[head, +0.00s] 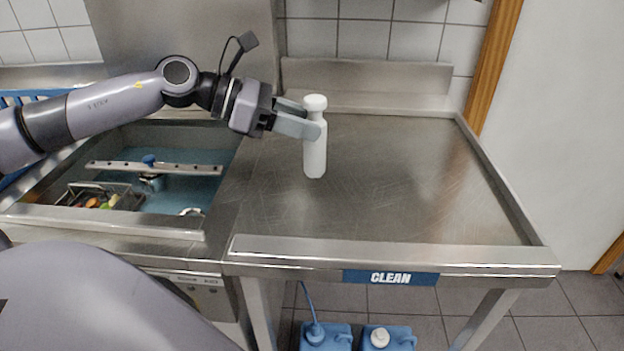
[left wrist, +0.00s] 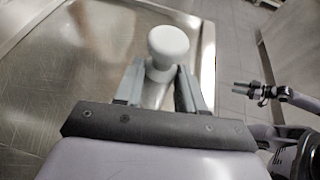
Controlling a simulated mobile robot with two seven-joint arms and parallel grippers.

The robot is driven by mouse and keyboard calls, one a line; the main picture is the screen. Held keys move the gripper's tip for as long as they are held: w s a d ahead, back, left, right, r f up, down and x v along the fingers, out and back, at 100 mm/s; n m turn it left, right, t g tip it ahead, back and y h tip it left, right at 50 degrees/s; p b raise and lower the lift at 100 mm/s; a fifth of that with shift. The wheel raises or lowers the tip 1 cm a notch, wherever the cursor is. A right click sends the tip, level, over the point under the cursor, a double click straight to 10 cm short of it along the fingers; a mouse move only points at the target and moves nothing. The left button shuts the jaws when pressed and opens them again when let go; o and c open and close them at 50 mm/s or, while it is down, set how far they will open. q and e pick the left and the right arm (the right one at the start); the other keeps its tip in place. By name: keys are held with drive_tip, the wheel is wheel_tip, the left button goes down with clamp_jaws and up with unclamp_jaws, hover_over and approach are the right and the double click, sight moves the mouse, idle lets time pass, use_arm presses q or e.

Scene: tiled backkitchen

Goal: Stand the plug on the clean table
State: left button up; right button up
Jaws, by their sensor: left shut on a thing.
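The plug (head: 315,152) is a white upright cylinder with a rounded knob on top. My left gripper (head: 312,128) is shut on its upper part, below the knob. In the left wrist view the plug's knob (left wrist: 168,46) shows between the two fingers of the left gripper (left wrist: 160,82). The clean table (head: 410,190) is a steel top with a raised rim and a blue "CLEAN" label on its front edge. The plug is upright over the left-middle part of the table. I cannot tell whether its bottom touches the surface.
Left of the table is a sink (head: 190,165) with water, a steel bar (head: 155,168) across it and a wire basket (head: 100,196) of small items. Two blue canisters (head: 325,338) stand on the floor below. The rest of the tabletop is clear.

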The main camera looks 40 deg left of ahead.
use_arm(q)
wheel_tip(320, 180, down, 7)
idle(0.4)
drive_tip(key=shift+b, duration=0.3)
drive_tip(key=shift+f, duration=0.25)
drive_tip(key=o, duration=1.1)
drive_tip(key=shift+r, duration=0.1)
drive_tip(key=shift+b+v, duration=2.8)
drive_tip(key=shift+v, duration=3.3)
